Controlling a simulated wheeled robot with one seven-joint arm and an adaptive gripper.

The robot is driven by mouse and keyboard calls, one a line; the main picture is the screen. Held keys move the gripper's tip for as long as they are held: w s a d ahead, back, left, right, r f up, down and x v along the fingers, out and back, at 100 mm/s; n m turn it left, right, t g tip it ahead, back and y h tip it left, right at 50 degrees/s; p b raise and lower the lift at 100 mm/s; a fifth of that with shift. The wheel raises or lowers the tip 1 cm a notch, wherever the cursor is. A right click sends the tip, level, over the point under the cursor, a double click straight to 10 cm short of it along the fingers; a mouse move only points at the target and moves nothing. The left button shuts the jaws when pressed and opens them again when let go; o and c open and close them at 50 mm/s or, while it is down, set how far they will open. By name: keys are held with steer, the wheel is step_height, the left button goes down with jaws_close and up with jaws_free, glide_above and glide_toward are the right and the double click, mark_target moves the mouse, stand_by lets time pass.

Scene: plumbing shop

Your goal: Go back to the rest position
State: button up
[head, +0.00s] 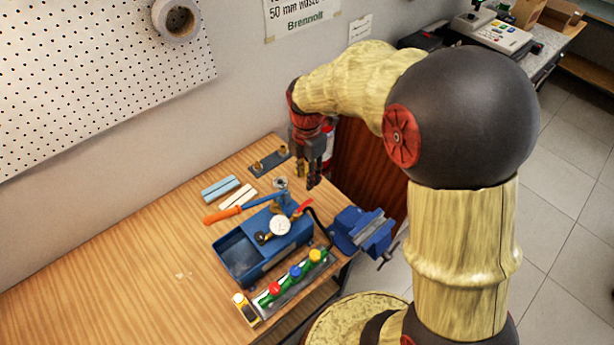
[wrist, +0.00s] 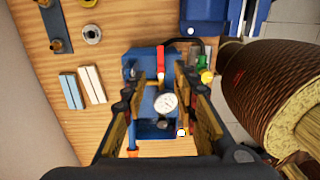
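My gripper (head: 312,184) is in the air over the right end of the workbench, above the back of the blue test pump. In the wrist view my gripper (wrist: 166,92) shows two fingers spread apart with a gap between them, and nothing is held. The blue pump (head: 240,254) has a tray, a round white gauge (head: 280,225) and a lever with an orange handle (head: 222,215). The gauge (wrist: 165,103) appears between the fingers in the wrist view, below them on the bench.
A blue vise (head: 362,232) is at the bench's right edge. A manifold with coloured knobs (head: 295,272) lies in front of the pump. Blue and white strips (head: 220,188) and a dark plate with brass fittings (head: 268,160) lie behind. The bench's left side (head: 110,255) is mostly clear.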

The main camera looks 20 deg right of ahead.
stand_by(0.4)
steer(key=s+a+r+m+t+b, duration=0.1)
steer(key=s+r+m+t+b, duration=0.1)
steer(key=s+m+b, duration=0.4)
steer(key=s+a+r+m+t+b, duration=0.2)
steer(key=s+m+b, duration=0.5)
steer(key=s+m, duration=0.7)
steer(key=shift+m+t, duration=0.8)
steer(key=shift+m, duration=0.1)
